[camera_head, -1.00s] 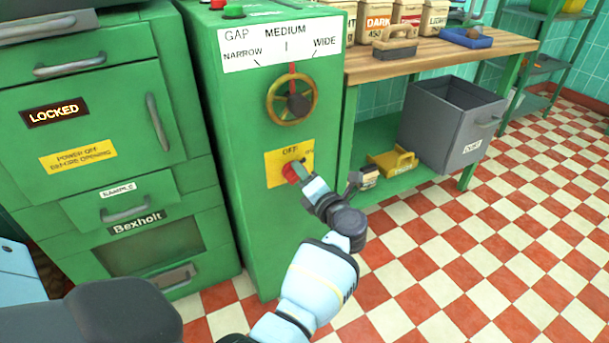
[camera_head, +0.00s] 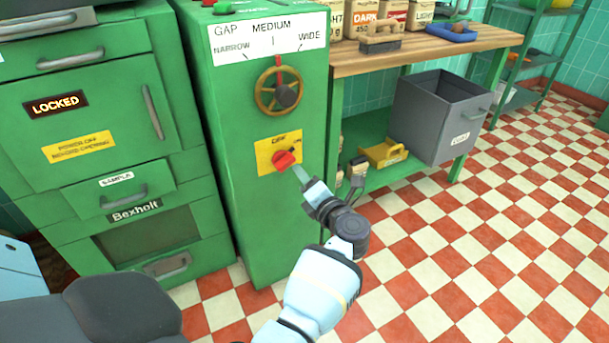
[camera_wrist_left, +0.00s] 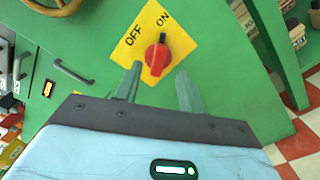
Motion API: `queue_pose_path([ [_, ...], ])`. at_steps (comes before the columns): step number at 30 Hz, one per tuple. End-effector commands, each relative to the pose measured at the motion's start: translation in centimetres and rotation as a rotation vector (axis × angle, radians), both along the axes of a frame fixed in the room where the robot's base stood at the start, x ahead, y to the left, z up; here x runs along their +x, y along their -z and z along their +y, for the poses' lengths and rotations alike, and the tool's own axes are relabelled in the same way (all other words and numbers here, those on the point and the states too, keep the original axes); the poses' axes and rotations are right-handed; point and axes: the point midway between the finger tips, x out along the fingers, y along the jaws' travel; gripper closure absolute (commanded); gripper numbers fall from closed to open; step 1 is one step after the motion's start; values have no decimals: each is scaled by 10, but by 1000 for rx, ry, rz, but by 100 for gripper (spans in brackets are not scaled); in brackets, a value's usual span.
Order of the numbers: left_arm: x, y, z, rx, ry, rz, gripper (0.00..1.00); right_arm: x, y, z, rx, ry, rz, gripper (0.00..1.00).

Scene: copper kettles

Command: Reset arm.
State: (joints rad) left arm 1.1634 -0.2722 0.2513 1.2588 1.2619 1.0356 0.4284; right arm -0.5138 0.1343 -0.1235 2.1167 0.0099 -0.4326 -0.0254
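My left gripper (camera_head: 300,175) is in front of the green machine, just below and right of the red knob (camera_head: 284,160). The knob sits on a yellow OFF/ON plate (camera_head: 264,158). In the left wrist view the two fingers (camera_wrist_left: 158,88) are spread and empty, and the red knob (camera_wrist_left: 156,60) lies beyond and between their tips, seemingly clear of them. The knob's dark pointer is turned toward ON. My right gripper is not in view.
A handwheel (camera_head: 280,92) under the GAP scale sits above the plate. A cabinet with a lit LOCKED sign (camera_head: 57,106) stands left. A wooden bench (camera_head: 430,50) stands right, with a grey bin (camera_head: 437,118) and yellow scoop (camera_head: 383,152) below. The checkered floor at right is clear.

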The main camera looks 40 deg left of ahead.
Motion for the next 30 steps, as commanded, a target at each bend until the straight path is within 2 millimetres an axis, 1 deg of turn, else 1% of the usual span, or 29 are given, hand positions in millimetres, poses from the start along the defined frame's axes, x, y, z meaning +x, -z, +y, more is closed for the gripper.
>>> queue_pose_path([
  [10,-2,0,-2,0,-1,0,60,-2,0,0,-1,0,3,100],
  [23,-3,2,-2,7,3,5,60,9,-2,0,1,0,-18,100],
  [26,-11,9,0,56,31,39,60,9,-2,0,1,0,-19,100],
  [29,-25,22,2,163,100,117,60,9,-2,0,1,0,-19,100],
  [30,-33,30,1,220,137,159,60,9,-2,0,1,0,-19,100],
])
